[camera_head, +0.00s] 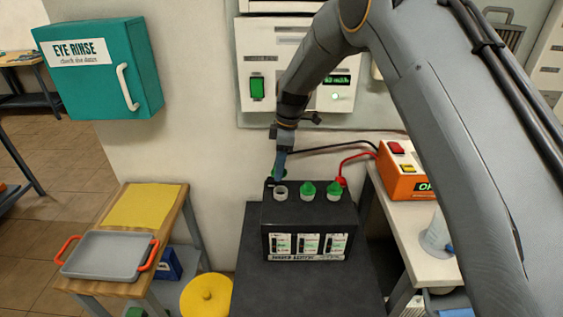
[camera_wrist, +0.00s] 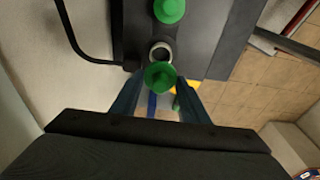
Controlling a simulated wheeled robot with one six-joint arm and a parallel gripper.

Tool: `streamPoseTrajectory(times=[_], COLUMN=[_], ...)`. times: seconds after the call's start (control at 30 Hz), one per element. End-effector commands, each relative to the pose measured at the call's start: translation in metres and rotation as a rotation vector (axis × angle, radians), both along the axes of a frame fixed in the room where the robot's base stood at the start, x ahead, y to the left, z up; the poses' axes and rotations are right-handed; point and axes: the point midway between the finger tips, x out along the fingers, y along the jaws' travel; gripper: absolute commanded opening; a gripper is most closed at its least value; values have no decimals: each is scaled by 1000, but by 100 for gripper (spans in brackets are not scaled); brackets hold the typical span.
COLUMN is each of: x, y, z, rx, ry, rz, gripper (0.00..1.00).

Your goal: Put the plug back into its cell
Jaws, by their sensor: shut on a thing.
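A black battery (camera_head: 308,217) stands on a dark stand. Its left cell opening (camera_head: 280,192) is a bare pale ring, also visible in the wrist view (camera_wrist: 161,50). Two green plugs (camera_head: 307,189) (camera_head: 333,192) sit in the other cells; one shows in the wrist view (camera_wrist: 168,10). My gripper (camera_head: 279,173) is shut on a loose green plug (camera_wrist: 160,75), held above and just behind the open cell in the head view. In the wrist view the plug is between the fingertips, slightly below the ring. Most of the plug is hidden in the head view.
Black and red cables (camera_head: 357,157) run from the battery to an orange charger (camera_head: 402,170) on the right bench. A grey tray (camera_head: 108,254) and yellow mat (camera_head: 143,206) lie on the left table. A yellow round lid (camera_head: 207,296) is below. A charger cabinet (camera_head: 290,60) hangs behind.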

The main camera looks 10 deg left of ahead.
Motion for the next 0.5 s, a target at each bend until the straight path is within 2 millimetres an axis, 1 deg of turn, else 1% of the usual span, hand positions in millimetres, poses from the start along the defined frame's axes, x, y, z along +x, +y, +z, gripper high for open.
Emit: streamPoseTrajectory(times=[0.27,0.5], x=[3,2], y=[-4,-4], z=[-16,-37], rx=[0,0], ry=[0,0], rz=[-9,-9], gripper=[20,20])
